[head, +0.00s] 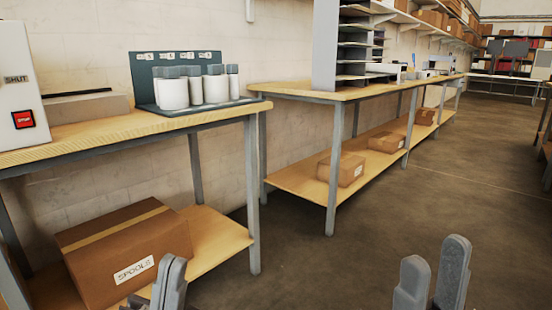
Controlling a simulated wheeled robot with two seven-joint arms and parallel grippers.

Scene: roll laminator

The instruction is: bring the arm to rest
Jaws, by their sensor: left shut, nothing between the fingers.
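My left gripper (165,285) shows at the bottom left, in front of the cardboard box labelled SPOOLS. Its grey fingers are together with nothing between them. My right gripper (431,275) shows at the bottom edge, right of centre, over the bare floor. Its two grey fingertips stand apart with a gap between them, and I see nothing in it. Both arms are hidden below the picture's lower edge.
A wooden bench (70,138) at left holds a white machine (18,75) with a red stop button and a rack of white containers (173,92). The SPOOLS box (115,235) sits on its lower shelf. A second bench (290,92) stands behind. Floor (440,190) at right is clear.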

